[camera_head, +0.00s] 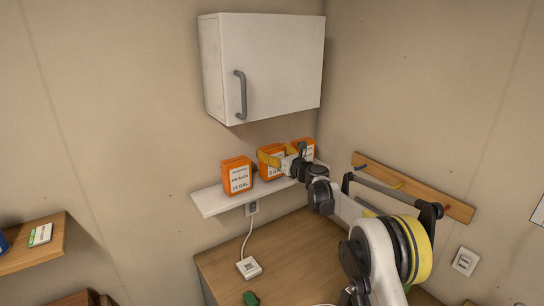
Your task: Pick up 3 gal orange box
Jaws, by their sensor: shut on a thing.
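Three orange boxes with white labels stand in a row on a white wall shelf (215,201). The left box (237,176) reads 13 GAL. The middle box (268,173) is partly covered by my gripper, and its label seems to read 3 GAL. The right box (306,149) is partly hidden behind my arm, and its label cannot be read. My gripper (270,157), with yellow fingers, reaches in from the right and is shut on the middle box near its top. The box is upright at shelf level; whether it touches the shelf is unclear.
A white cabinet (265,70) hangs just above the shelf. A wooden counter (300,265) lies below, with a white corded device (249,267) on it. A wooden hook rail (420,190) is on the right wall. Another wooden shelf (45,250) is at the left.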

